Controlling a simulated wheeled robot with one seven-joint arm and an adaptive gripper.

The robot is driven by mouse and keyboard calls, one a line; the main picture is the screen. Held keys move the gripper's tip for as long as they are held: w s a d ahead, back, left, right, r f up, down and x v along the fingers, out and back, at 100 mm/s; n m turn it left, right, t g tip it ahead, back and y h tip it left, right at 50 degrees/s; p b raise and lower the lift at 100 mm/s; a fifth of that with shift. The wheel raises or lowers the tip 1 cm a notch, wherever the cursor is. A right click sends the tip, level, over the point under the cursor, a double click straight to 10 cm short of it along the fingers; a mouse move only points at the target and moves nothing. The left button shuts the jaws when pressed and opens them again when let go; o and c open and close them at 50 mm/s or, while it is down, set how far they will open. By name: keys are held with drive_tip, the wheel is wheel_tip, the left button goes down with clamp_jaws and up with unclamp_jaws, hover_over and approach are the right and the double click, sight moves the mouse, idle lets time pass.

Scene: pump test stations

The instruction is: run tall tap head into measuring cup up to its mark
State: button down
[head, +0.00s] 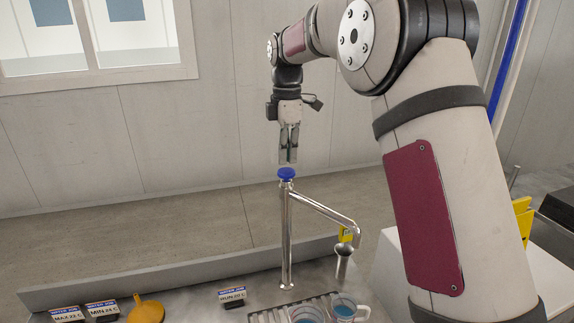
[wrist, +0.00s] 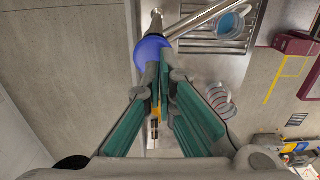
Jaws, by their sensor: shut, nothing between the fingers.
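The tall tap (head: 287,230) is a shiny upright pipe with a blue head (head: 286,173) on top and a side arm ending in a downturned spout (head: 343,262). My gripper (head: 288,161) points down just above the blue head, with its fingers together and empty. In the wrist view the blue head (wrist: 148,50) lies just beyond the fingertips; I cannot tell whether they touch it. A clear cup with a handle and blue liquid (head: 346,307) stands below the spout at the bottom edge. Its mark is too small to make out.
A slatted drain grate (head: 262,317) lies below. The bench behind the tap is clear.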

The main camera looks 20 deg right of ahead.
sight(287, 173)
wheel_tip(287, 173, up, 8)
idle(0.5)
drive_tip(key=s+r+m+t, duration=0.2)
drive_tip(key=s+m, duration=0.3)
drive_tip(key=s, duration=0.4)
drive_tip(key=s+r+m+t, duration=0.1)
drive_tip(key=s+r+m, duration=0.25)
drive_tip(key=s, duration=0.65)
drive_tip(key=s+f+m+t, duration=0.1)
drive_tip(key=s+f+m, duration=0.3)
drive_tip(key=s, duration=0.4)
drive_tip(key=s+f+m+t, duration=0.1)
drive_tip(key=s+f+m, duration=0.4)
drive_tip(key=s, duration=0.4)
drive_tip(key=shift+f+t, duration=0.3)
drive_tip(key=shift+f, duration=0.5)
